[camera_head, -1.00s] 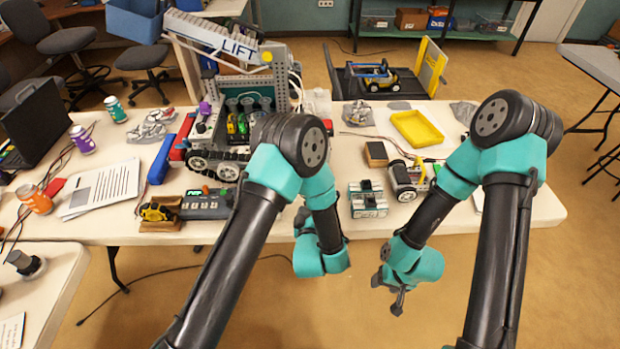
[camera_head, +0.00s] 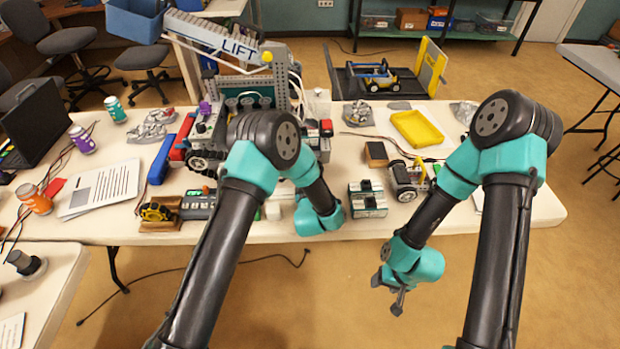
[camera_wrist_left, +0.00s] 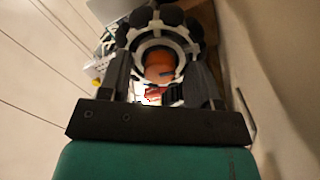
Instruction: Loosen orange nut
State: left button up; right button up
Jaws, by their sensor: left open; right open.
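In the left wrist view my left gripper (camera_wrist_left: 162,85) has its fingers spread. Between and beyond them is a round grey-white ring with dark blocks around its rim (camera_wrist_left: 160,32). A rounded orange piece (camera_wrist_left: 159,67) shows inside this ring; I cannot tell for sure that it is the orange nut. Contact between fingers and ring cannot be made out. In the head view the left gripper is hidden behind my left arm, which reaches over the table's front part. My right gripper (camera_head: 388,292) is open and empty, in front of the table's front edge.
An orange can (camera_head: 34,198) stands at the left.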

pick_arm(q)
jog(key=shift+c, duration=0.2)
jog(key=c, duration=0.9)
jog(key=shift+n, duration=0.4)
jog(key=n, duration=0.9)
jog(key=shift+n+y, duration=0.4)
jog(key=n, duration=0.4)
jog(key=shift+n+t, duration=0.3)
jog(key=shift+n, duration=0.1)
jog(key=n, duration=0.5)
jog(key=shift+y, duration=0.3)
jog(key=shift+n, duration=0.3)
